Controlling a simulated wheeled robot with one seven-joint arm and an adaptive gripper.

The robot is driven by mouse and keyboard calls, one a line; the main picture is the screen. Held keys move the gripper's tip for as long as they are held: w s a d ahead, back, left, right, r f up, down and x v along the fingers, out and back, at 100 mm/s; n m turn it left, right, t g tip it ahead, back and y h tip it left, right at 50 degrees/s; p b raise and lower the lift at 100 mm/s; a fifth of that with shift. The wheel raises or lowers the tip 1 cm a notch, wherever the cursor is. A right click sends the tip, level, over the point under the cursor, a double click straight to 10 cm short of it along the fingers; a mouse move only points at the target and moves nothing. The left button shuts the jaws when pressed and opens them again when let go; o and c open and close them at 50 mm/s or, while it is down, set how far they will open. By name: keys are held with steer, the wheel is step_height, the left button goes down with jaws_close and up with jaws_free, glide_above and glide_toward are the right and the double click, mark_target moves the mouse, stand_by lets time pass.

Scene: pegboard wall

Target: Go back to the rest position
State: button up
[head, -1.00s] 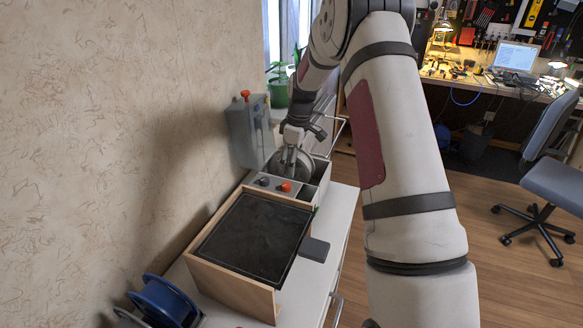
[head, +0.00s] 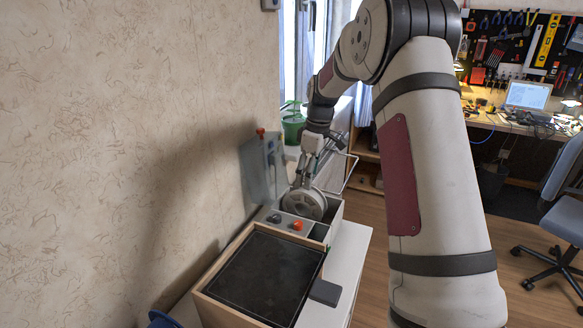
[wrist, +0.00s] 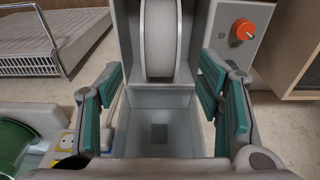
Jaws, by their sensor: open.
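The spool (wrist: 160,38) stands upright in a grey compartment beyond the fingers. The bare floor of a grey bin (wrist: 158,138) shows between and below the fingers. From the head view I cannot tell whether a finger touches the spool.
A grey panel with an orange knob (head: 297,226) sits beside the spool. A dark-topped wooden box (head: 262,275) is nearer, and a clear upright panel with a red knob (head: 261,160) is by the wall. A green plant pot (head: 293,128) and a wire rack (head: 349,172) stand behind.

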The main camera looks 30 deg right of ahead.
steer(key=s+a+r+m+t+h+p, duration=0.1)
steer(key=s+a+r+m, duration=0.1)
steer(key=s+a+r, duration=0.5)
steer(key=s+a+r+m+p, duration=0.1)
steer(key=s+a+r, duration=0.4)
steer(key=s+r, duration=0.4)
steer(key=s+a+m+t+p, duration=0.1)
steer(key=s+a+m, duration=0.1)
steer(key=s, duration=0.9)
steer(key=s+a+m+t+p, duration=0.1)
steer(key=s+a, duration=0.4)
steer(key=s, duration=0.7)
steer(key=shift+s+r+m, duration=0.15)
steer(key=shift+r+m, duration=0.15)
steer(key=shift+m, duration=0.5)
